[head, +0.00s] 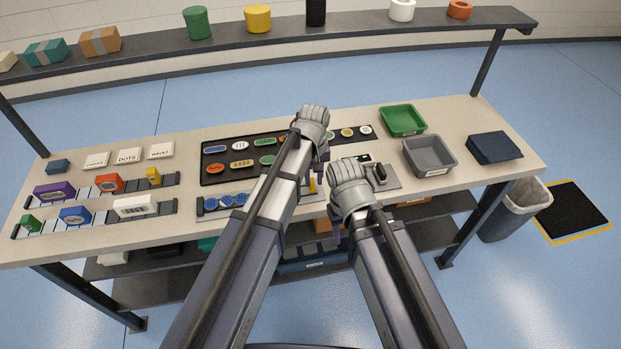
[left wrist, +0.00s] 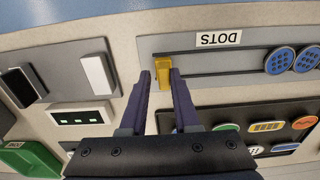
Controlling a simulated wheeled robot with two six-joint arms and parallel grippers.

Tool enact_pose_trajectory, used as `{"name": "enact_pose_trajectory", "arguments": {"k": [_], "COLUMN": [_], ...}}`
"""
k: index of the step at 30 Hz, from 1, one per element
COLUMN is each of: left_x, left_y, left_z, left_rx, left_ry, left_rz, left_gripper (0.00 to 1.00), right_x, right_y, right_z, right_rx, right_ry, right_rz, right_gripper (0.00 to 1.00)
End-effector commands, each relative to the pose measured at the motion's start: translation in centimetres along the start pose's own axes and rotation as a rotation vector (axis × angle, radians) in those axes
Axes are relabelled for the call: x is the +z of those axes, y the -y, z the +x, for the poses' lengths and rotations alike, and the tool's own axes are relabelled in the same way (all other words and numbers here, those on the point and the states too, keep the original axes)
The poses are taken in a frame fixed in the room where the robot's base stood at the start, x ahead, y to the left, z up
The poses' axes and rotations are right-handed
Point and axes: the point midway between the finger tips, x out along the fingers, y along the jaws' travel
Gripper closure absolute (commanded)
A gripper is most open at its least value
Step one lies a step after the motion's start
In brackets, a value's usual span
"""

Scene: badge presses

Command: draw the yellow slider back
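The yellow slider (left wrist: 163,75) stands at one end of a dark slot in the grey panel labelled DOTS (left wrist: 205,62). In the head view the slider (head: 312,186) shows just below my left gripper (head: 318,170). In the left wrist view my left gripper (left wrist: 161,72) is open, with one finger on each side of the slider. A thin gap shows on the left side; I cannot tell whether the right finger touches. My right gripper (head: 337,232) is by the table's front edge, its fingers mostly hidden by my wrist.
Blue dotted badges (left wrist: 280,61) sit farther along the DOTS panel. A black board (left wrist: 240,120) with badges lies behind it. A grey panel (left wrist: 65,90) with black and white blocks is beside it. Green (head: 404,120) and grey (head: 430,156) trays stand at right.

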Motion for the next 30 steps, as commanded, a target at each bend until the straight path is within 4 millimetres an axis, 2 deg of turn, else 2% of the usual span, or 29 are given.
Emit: {"name": "enact_pose_trajectory", "arguments": {"k": [1, 5, 6, 17, 23, 30], "left_x": [-0.1, 0.0, 0.0, 0.0, 0.0, 0.0], "left_y": [-0.1, 0.0, 0.0, 0.1, 0.1, 0.1], "left_z": [0.0, 0.0, 0.0, -0.4, -2.1, -5.3], "left_rx": [0.001, 0.000, 0.000, -0.002, -0.002, -0.002], "left_ry": [-0.001, -0.001, 0.000, 0.000, 0.000, 0.000], "left_rz": [0.001, 0.001, 0.001, 0.000, 0.000, 0.001], "left_gripper": [0.68, 0.54, 0.53, 0.53, 0.53, 0.53], "right_x": [0.0, 0.0, 0.0, 0.0, 0.1, 0.3], "right_y": [0.0, 0.0, 0.0, 0.0, -0.2, -0.5], "right_z": [0.0, 0.0, 0.0, -0.4, -2.1, -5.3], "right_rx": [0.000, 0.000, 0.000, 0.000, 0.000, 0.000], "right_ry": [0.000, 0.000, 0.000, 0.000, 0.000, 0.000], "right_rz": [0.000, 0.000, 0.000, 0.000, 0.000, 0.000], "right_gripper": [0.50, 0.50, 0.50, 0.50, 0.50, 0.50]}}
